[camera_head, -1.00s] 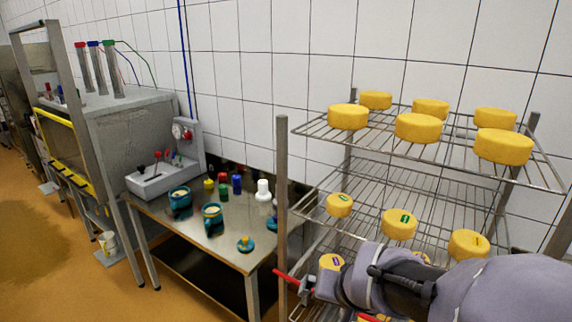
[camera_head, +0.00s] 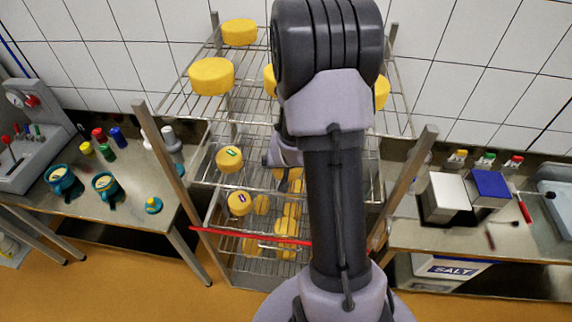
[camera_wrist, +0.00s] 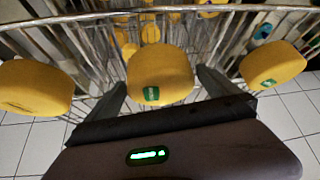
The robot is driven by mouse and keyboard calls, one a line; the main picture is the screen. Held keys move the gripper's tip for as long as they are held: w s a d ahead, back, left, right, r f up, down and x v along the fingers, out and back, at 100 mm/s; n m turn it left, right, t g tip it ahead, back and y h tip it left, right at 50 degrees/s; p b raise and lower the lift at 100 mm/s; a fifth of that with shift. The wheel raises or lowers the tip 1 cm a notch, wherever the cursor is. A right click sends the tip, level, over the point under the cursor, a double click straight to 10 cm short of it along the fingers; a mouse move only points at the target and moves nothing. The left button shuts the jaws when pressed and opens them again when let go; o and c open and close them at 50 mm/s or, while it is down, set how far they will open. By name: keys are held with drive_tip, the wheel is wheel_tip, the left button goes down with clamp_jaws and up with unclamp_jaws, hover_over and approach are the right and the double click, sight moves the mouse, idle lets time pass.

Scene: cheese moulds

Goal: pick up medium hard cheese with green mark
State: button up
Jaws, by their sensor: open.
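In the wrist view a round yellow cheese with a green mark (camera_wrist: 160,74) sits between the two fingers of my gripper (camera_wrist: 161,81). The fingers are apart, one on each side of it, and I cannot tell whether they touch it. Another cheese with a green mark (camera_wrist: 272,65) lies to the right, outside the fingers. It looks smaller. A yellow cheese with a dull, brownish mark (camera_wrist: 35,88) lies to the left. In the head view a green-marked cheese (camera_head: 229,158) shows on the middle shelf, left of my arm. My arm hides the shelf's centre and most of my gripper.
The wire rack (camera_head: 199,183) has upright posts on both sides and large cheeses (camera_head: 212,77) on its top shelf. A purple-marked cheese (camera_head: 240,203) and several others lie lower. A steel table (camera_head: 115,215) stands left, and a counter with boxes (camera_head: 443,198) stands right.

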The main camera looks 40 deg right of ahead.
drive_tip(key=shift+s+a+r, duration=0.15)
drive_tip(key=shift+s+a, duration=0.05)
drive_tip(key=shift+a, duration=0.05)
drive_tip(key=shift+d, duration=0.1)
drive_tip(key=c, duration=1.2)
